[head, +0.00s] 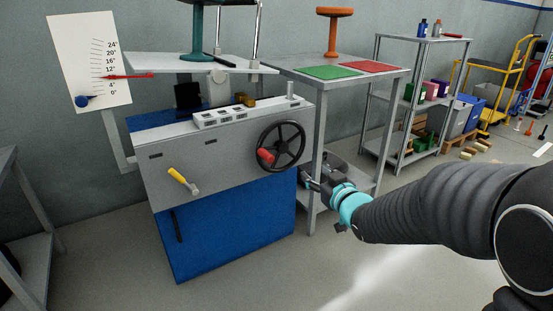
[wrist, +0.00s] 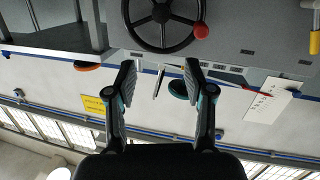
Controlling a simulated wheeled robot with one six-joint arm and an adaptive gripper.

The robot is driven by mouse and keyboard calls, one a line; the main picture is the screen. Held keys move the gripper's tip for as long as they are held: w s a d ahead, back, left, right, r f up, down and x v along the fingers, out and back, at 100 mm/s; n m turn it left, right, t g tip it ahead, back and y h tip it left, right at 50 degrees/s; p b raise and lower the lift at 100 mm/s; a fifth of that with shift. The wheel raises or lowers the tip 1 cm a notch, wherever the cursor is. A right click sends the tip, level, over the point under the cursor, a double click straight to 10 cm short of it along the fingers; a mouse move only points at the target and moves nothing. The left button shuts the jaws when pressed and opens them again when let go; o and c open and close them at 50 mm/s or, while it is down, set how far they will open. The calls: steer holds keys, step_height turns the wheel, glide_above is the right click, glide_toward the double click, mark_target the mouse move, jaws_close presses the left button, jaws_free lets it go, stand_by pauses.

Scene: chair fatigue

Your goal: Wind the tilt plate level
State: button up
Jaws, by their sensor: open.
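The tilt plate (head: 150,62) is a white slab above the machine, with a teal stool (head: 197,40) on it. On the white scale board (head: 82,50) the red pointer (head: 125,76) lies between the 12° and 4° marks. The black handwheel (head: 302,146) with a red knob (head: 265,156) is on the machine's front. It also shows at the top of the wrist view, wheel (wrist: 162,44) and knob (wrist: 201,31). My gripper (head: 306,180) is just right of and below the wheel. In the wrist view its two fingers (wrist: 160,88) are spread, with nothing between them.
A yellow-handled lever (head: 182,179) sticks out of the machine front, left of the wheel. A grey table (head: 350,83) with green and red mats and an orange stool (head: 335,27) stands close on the right. The floor before the machine is clear.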

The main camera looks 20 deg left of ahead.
mark_target(271, 161)
steer(key=w+a+y, duration=0.1)
steer(key=w+a, duration=0.1)
steer(key=a, duration=0.3)
steer(key=w+a+f+n+y, duration=0.1)
steer(key=w+a, duration=0.2)
steer(key=a, duration=0.3)
steer(key=w+a+f+g+y, duration=0.1)
steer(key=w+a, duration=0.2)
steer(key=a, duration=0.2)
steer(key=shift+a+f+n, duration=0.1)
steer(key=shift+a+n, duration=0.2)
steer(key=shift+n, duration=0.1)
jaws_close()
